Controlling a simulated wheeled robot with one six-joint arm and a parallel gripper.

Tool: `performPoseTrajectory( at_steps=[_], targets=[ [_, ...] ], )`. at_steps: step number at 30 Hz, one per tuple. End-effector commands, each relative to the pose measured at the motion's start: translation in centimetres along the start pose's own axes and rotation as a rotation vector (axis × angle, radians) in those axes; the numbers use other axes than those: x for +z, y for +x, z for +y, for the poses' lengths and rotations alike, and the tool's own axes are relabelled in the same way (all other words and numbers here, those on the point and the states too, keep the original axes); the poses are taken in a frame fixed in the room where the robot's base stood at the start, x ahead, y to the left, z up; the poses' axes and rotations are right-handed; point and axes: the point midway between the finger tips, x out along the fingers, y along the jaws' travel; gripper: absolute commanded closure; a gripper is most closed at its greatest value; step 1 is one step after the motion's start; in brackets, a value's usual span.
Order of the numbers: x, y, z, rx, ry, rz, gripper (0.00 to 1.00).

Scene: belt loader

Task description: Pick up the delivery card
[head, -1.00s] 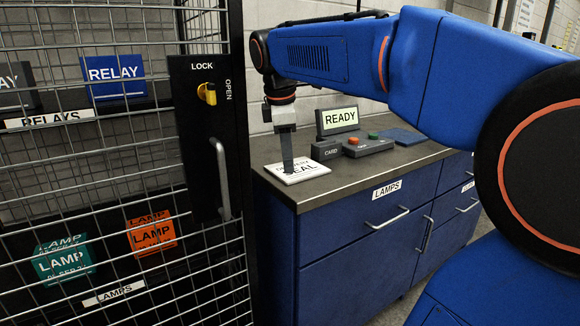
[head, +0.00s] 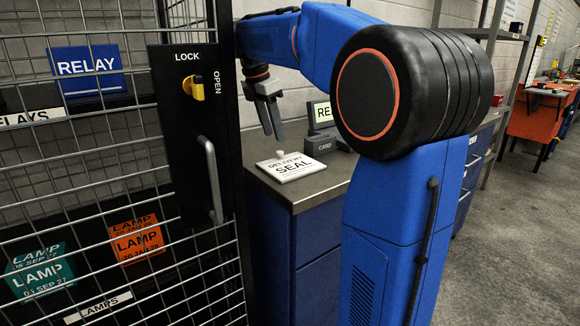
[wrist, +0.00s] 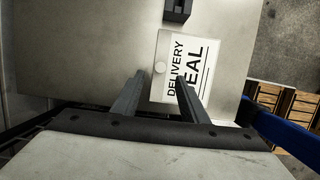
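A white card lettered DELIVERY SEAL (head: 293,166) lies flat near the front-left corner of the metal counter (head: 305,190). It has a small round white knob on it, and the card also shows in the wrist view (wrist: 183,62). My gripper (head: 270,118) hangs above the counter, behind and left of the card in the head view. Its two fingers are apart and nothing is between them. In the wrist view my gripper (wrist: 160,90) reaches over the card's near side, with one finger overlapping the card's lettering.
A grey box marked CARD (head: 321,146) and a display (head: 321,113) stand behind the card, the display partly hidden by my arm. A wire-mesh cage (head: 85,190) with a LOCK/OPEN latch (head: 196,88) stands left of the counter.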

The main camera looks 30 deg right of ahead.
Motion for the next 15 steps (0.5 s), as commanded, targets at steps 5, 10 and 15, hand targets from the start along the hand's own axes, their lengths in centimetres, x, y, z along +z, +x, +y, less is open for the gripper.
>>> performPoseTrajectory(
  at_steps=[5,10,15],
  targets=[
    [0.0,1.3,0.0,0.000,0.001,0.000,0.60],
    [0.1,2.7,-0.1,-0.002,0.001,0.001,0.60],
    [0.2,5.1,-0.1,-0.002,0.001,0.001,0.60]
  ],
)
